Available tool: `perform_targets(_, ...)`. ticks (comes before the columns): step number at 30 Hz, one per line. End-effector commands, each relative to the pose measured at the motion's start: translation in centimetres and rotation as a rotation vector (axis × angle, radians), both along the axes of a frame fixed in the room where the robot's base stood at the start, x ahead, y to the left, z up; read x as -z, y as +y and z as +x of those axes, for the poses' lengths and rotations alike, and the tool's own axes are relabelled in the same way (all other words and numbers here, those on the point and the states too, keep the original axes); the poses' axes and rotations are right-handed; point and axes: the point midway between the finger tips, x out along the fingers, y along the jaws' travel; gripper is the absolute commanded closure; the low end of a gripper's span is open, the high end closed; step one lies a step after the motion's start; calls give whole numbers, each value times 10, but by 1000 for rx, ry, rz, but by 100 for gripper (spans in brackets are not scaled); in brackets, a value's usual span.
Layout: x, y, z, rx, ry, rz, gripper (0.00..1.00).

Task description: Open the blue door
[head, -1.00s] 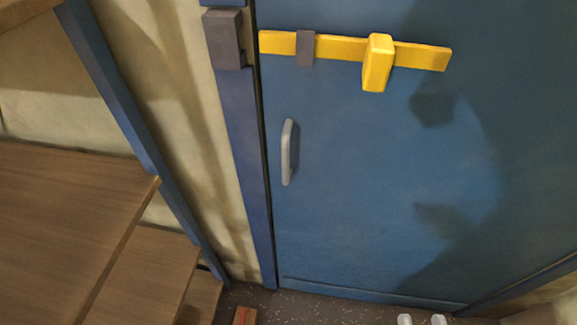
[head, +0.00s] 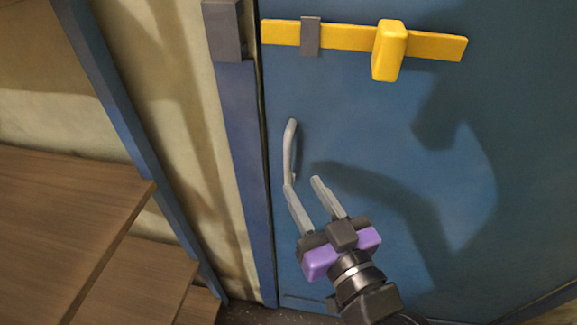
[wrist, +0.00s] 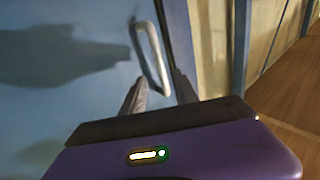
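The blue door (head: 380,110) fills the middle and right of the head view and looks shut against its frame. Its light grey vertical handle (head: 290,150) is near the left edge; it also shows in the wrist view (wrist: 149,52). A yellow bolt bar (head: 345,38) with a block grip (head: 389,50) lies across the door above the handle. Its left end stops short of the grey catch on the frame. My gripper (head: 302,182) is open, with its fingertips close to the handle's lower end. I cannot tell whether they touch it.
A grey catch (head: 222,30) sits on the blue door frame (head: 240,170). Wooden steps (head: 70,215) with a slanted blue rail (head: 125,120) stand at the left. The door surface right of the handle is clear.

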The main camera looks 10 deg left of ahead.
Motion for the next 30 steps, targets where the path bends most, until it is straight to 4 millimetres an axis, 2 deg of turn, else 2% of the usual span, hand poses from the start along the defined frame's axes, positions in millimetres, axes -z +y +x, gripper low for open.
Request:
perform_targets(5,3,6,7,-7,6,-27,64)
perform_targets(18,3,37,59,-6,5,-25,64)
perform_targets(30,4,41,65,-4,5,-23,64)
